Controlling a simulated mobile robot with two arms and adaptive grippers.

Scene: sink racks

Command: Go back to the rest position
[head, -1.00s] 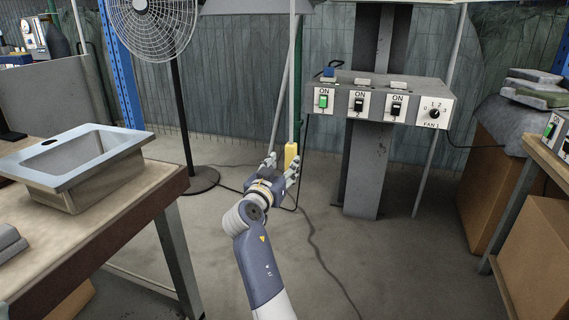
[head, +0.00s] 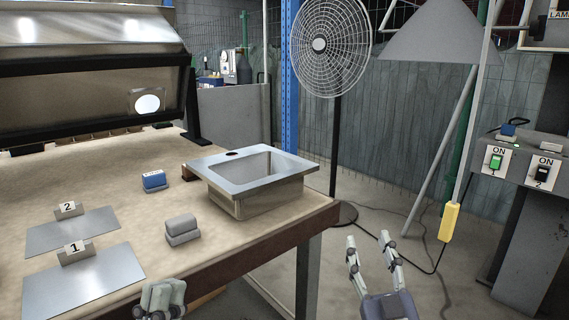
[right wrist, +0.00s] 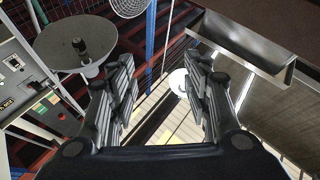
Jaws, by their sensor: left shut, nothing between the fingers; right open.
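My right gripper (head: 372,250) is open and empty at the bottom right of the head view, over the floor beside the table's right edge. Its two spread fingers also show in the right wrist view (right wrist: 168,95), with nothing between them. My left gripper (head: 160,298) is shut and empty at the bottom of the head view, in front of the table's front edge. Only its finger end shows; the rest of that arm is out of view.
A table (head: 110,190) on the left bears a metal sink (head: 262,202), grey blocks (head: 182,229), a blue-topped block (head: 154,181) and plates marked 1 (head: 95,285) and 2 (head: 60,236). A fan (head: 335,140) and a switch panel (head: 530,170) stand behind. Floor shows right of the table.

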